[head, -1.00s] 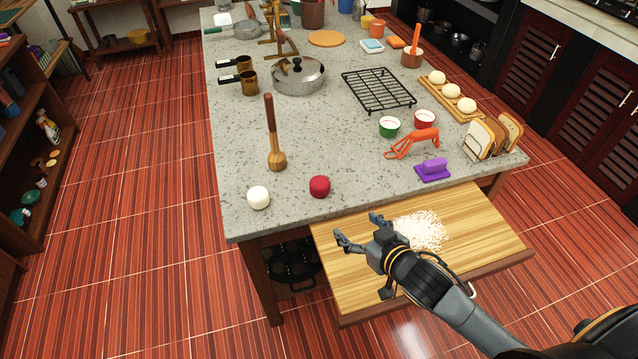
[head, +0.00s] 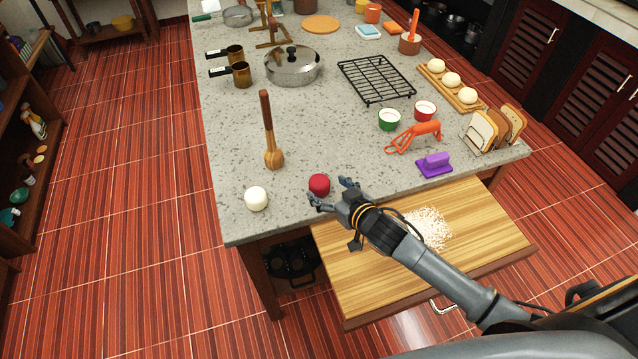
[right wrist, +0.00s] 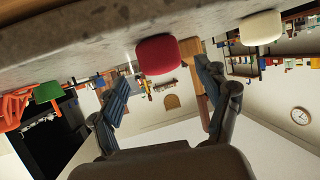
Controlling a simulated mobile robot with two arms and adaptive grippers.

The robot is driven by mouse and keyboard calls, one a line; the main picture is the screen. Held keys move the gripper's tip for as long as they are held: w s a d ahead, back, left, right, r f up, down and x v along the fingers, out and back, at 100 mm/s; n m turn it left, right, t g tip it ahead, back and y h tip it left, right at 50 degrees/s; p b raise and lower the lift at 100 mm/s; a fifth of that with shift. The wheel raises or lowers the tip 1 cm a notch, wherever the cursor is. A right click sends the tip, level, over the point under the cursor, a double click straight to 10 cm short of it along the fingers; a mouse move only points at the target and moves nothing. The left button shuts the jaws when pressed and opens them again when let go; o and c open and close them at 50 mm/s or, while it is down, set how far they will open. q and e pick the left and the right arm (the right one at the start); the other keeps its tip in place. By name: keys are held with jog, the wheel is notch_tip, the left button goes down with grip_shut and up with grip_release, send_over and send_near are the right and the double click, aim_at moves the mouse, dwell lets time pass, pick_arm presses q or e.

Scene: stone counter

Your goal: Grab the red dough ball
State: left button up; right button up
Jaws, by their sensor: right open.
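The red dough ball (head: 319,185) sits on the stone counter near its front edge. My right gripper (head: 333,194) is open and empty at the counter's front edge, just in front of the ball, with its fingers pointing toward it. In the right wrist view, which is upside down, the red dough ball (right wrist: 158,54) shows ahead of the open fingers (right wrist: 160,90), roughly midway between them. I cannot tell from these frames whether a finger touches it. My left gripper is not in view.
A white dough ball (head: 256,198) lies to the left and a wooden masher (head: 272,150) stands behind. A pulled-out wooden board (head: 380,285) with white grains (head: 432,226) is below my arm.

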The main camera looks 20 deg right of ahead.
aim_at(318, 185)
jog(key=shift+w+a, duration=0.15)
jog(key=shift+w, duration=0.4)
jog(key=p+x, duration=0.1)
jog(key=x, duration=0.2)
jog(key=shift+w, duration=0.15)
jog(key=shift+w+a+f, duration=0.15)
jog(key=shift+w, duration=0.1)
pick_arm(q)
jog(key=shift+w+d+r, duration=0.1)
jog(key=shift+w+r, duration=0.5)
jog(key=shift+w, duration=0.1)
pick_arm(e)
jog(key=c, duration=1.3)
